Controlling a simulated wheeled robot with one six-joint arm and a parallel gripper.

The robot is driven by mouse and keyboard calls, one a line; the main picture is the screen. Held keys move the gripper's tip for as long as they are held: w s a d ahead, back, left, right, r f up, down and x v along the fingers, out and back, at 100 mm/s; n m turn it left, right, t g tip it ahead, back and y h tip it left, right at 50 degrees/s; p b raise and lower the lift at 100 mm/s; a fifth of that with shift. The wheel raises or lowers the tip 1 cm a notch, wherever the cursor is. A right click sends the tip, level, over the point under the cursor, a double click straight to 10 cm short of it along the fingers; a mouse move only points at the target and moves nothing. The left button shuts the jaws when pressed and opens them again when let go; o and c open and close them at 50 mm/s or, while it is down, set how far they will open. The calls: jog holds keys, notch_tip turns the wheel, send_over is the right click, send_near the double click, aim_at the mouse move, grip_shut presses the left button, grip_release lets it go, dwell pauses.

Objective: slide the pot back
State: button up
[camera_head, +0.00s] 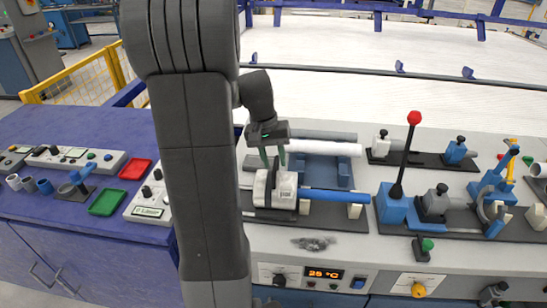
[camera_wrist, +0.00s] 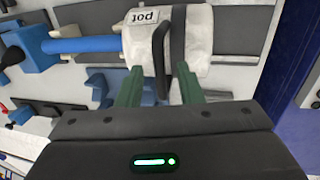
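The pot (camera_head: 286,193) is a white block with a dark strap and a black handle, on the dark rail of the bench. In the wrist view the pot (camera_wrist: 202,32) shows its "pot" label and its black handle (camera_wrist: 159,50). My gripper (camera_head: 273,160) is just above the pot, pointing down. In the wrist view the green fingers of my gripper (camera_wrist: 160,84) are spread apart. The lower end of the handle reaches toward the gap between them. I cannot tell whether the fingers touch it.
A blue pipe (camera_head: 334,195) runs right from the pot. A white pipe (camera_head: 324,148) lies behind it over a blue cradle. A lever with a red knob (camera_head: 414,118) stands at right. Red (camera_head: 135,169) and green (camera_head: 107,202) trays lie on the left table.

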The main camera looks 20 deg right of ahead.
grip_shut()
jog(key=w+a, duration=0.4)
jog(key=a, duration=0.5)
jog(key=shift+w+p, duration=0.25)
jog(key=shift+p, duration=0.15)
jog(key=shift+a, duration=0.1)
grip_release()
jog(key=shift+w+a, duration=0.1)
jog(key=shift+a, duration=0.15)
jog(key=shift+d, duration=0.1)
jog(key=shift+r, duration=0.1)
notch_tip(320, 180, up, 13)
jog(key=w+a, duration=0.1)
jog(key=a, duration=0.1)
jog(key=shift+a+r, duration=0.2)
jog(key=shift+f, duration=0.1)
